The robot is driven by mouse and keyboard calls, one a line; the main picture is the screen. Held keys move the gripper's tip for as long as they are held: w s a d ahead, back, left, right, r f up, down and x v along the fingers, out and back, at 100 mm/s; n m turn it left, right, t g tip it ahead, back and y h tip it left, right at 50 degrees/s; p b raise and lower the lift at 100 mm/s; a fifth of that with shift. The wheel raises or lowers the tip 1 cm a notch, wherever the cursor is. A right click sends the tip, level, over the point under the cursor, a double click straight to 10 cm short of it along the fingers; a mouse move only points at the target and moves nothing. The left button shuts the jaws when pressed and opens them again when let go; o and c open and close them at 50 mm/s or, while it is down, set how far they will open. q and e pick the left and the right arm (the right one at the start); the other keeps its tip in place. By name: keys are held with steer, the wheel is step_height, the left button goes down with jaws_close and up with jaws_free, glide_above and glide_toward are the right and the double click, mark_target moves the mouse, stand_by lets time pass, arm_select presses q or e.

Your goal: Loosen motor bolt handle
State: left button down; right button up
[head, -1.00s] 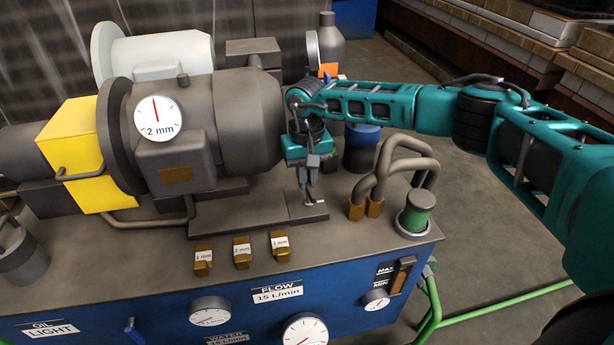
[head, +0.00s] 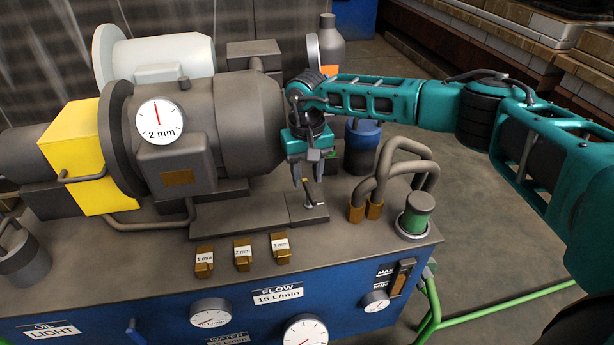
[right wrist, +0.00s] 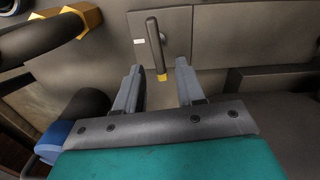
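The motor bolt handle (head: 308,194) is a small dark lever standing on a grey plate (head: 292,212) beside the front foot of the motor. In the right wrist view, the handle (right wrist: 154,42) is a grey rod with a yellow tip, and it points toward the gripper. My right gripper (head: 307,181) is open just above the handle. In the right wrist view, its two fingers (right wrist: 160,66) are apart, with the handle's yellow tip between them and clear space on both sides. My left gripper is not in view.
The large grey motor (head: 233,125) with a 2 mm dial (head: 160,119) stands left of my gripper. Several brass shim blocks (head: 242,256) lie in front.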

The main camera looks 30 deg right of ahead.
mark_target(307, 185)
arm_select(q)
steer(key=p, duration=0.1)
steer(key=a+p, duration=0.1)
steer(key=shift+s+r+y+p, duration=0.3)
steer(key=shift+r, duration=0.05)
arm_select(e)
step_height(307, 185, up, 11)
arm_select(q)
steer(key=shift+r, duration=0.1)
